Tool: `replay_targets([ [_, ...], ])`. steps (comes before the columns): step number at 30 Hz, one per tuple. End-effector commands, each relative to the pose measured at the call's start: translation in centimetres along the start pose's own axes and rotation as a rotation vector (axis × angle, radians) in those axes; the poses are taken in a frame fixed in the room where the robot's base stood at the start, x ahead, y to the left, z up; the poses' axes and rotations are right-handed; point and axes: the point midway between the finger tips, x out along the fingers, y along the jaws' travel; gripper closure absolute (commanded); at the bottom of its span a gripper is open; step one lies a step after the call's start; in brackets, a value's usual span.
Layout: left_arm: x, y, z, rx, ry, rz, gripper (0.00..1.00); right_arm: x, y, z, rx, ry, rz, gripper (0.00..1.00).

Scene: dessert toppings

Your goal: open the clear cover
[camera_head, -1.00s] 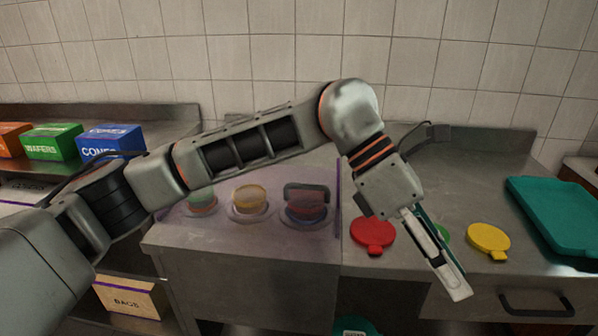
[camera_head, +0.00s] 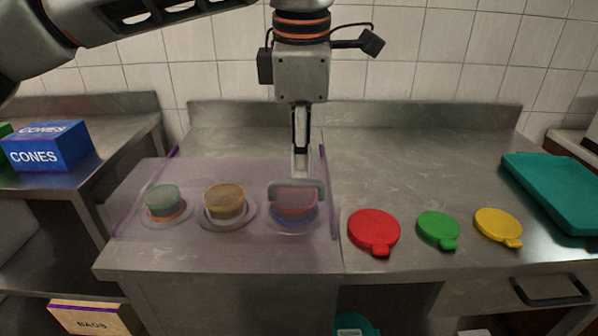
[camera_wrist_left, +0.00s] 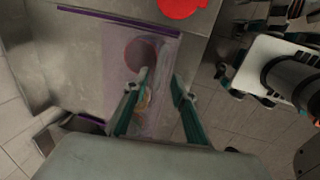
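The clear cover (camera_head: 130,190) is a see-through, faintly purple-tinted panel with purple side edges. It lies down over three round topping containers (camera_head: 224,201) in the counter. Its grey handle (camera_head: 305,186) stands near the right end, over the red and blue container. My left gripper (camera_head: 301,170) points down from above, with its fingertips just above or at the handle; contact is unclear. In the left wrist view the two fingers (camera_wrist_left: 160,77) are apart with the tinted cover (camera_wrist_left: 115,75) beyond them. The handle is hard to make out there. My right gripper is not in view.
Red (camera_head: 373,230), green (camera_head: 438,228) and yellow (camera_head: 497,224) lids lie on the counter to the right. A teal tray (camera_head: 560,190) is at the far right. A blue cones box (camera_head: 48,146) stands on the left counter. The counter behind the lids is clear.

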Motion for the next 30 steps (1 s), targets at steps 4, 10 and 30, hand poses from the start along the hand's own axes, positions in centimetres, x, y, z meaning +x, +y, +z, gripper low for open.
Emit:
replay_targets([
  [4,3.0,0.0,0.0,0.002,0.0,-0.009,0.74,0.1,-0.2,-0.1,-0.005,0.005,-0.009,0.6],
  [10,4.4,0.0,0.0,0.0,-0.001,-0.004,0.74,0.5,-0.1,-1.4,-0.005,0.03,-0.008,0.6],
  [30,4.4,0.1,0.0,-0.001,-0.001,-0.001,1.0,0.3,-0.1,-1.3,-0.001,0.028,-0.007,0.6],
])
